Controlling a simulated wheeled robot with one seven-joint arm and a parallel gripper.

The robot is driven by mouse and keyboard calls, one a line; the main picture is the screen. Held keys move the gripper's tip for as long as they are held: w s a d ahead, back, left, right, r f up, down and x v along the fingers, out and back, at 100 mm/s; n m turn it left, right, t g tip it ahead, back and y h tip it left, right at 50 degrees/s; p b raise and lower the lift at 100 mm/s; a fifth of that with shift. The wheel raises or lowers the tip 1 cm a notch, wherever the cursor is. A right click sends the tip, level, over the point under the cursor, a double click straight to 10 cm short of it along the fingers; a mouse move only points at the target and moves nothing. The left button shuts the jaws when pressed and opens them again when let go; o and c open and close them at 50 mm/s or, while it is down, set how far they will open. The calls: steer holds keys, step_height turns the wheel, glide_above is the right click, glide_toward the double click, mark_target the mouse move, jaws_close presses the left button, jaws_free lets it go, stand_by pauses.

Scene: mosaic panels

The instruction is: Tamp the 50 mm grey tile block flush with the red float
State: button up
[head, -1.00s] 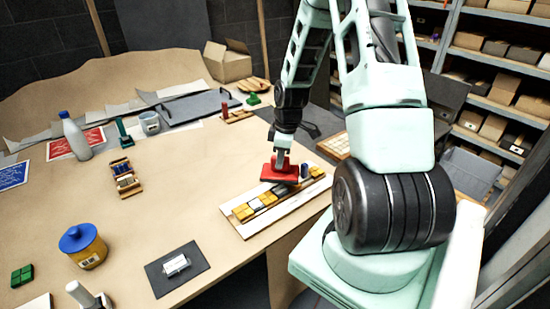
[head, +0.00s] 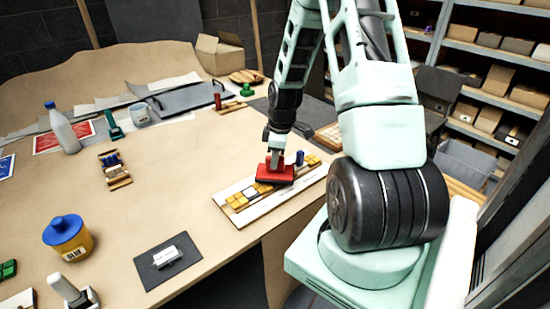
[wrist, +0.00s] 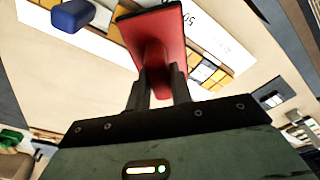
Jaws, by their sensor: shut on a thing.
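My gripper (head: 276,160) is shut on the red float (head: 275,174), which is level over the mosaic panel (head: 232,214). The float also shows in the wrist view (wrist: 158,40), between my fingers (wrist: 158,88). In the head view the float is very close to the tile row; I cannot tell whether it touches. Yellow tiles (head: 238,201) and a pale tile (head: 250,192) show left of it, more yellow tiles right of it. A "50" label (wrist: 190,17) shows on the panel beside the float in the wrist view. The grey tile block cannot be made out; the float hides part of the row.
A dark blue block (head: 300,158) stands just right of the float, also in the wrist view (wrist: 72,15). The middle of the table is clear.

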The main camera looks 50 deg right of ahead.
steer(key=shift+f+b, duration=0.45)
steer(key=shift+f, duration=0.25)
stand_by(0.8)
steer(key=shift+s+a+f, duration=0.1)
steer(key=shift+s+f, duration=0.05)
steer(key=shift+f, duration=0.05)
stand_by(1.5)
step_height(320, 180, up, 7)
steer(key=p, duration=0.6)
steer(key=shift+r+p, duration=0.2)
steer(key=shift+p, duration=0.2)
steer(key=shift+f, duration=0.1)
steer(key=shift+w, duration=0.2)
